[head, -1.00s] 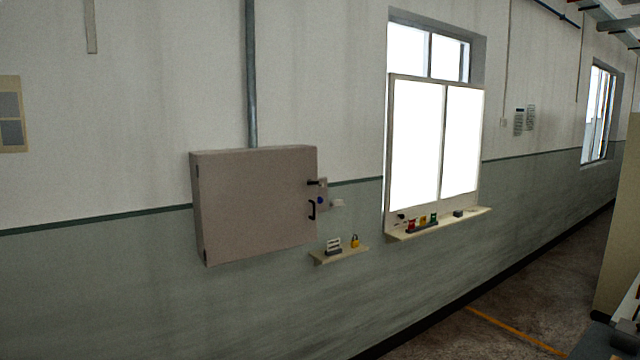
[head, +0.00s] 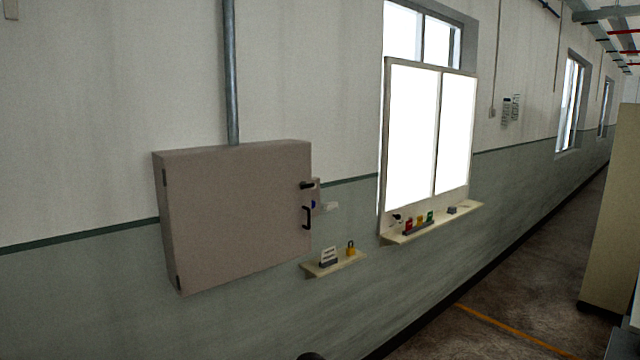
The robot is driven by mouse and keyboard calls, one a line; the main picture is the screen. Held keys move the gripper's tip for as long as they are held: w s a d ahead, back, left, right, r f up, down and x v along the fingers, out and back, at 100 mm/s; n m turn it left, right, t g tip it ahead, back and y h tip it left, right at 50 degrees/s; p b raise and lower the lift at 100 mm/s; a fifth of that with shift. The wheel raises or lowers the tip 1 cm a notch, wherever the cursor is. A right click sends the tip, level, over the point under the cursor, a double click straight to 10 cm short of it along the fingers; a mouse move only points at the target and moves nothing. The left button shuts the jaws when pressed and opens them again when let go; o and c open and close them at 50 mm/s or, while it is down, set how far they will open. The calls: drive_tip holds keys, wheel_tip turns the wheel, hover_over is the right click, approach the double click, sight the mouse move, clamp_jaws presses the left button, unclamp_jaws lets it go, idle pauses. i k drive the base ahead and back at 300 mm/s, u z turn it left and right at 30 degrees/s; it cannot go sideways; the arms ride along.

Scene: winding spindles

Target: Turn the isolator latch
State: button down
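A grey-brown isolator cabinet (head: 235,215) hangs on the wall at the left of the head view, its door shut. A short black latch handle (head: 307,185) lies roughly level at the upper right edge of the door. A black pull handle (head: 306,217) stands upright below it. A small blue spot (head: 313,204) shows beside the latch, on a plate at the cabinet's right side. My gripper is not in view. A dark rounded shape shows at the bottom edge, and I cannot tell what it is.
A small shelf (head: 335,264) right of the cabinet holds a white card in a stand (head: 328,257) and a yellow padlock (head: 350,248). A longer ledge (head: 395,238) under the window carries several small coloured items. The floor (head: 520,300) along the wall is open. A tan block (head: 608,215) stands at the right.

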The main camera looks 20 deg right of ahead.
sight(307, 186)
drive_tip(key=z, duration=0.3)
drive_tip(key=i, duration=1.2)
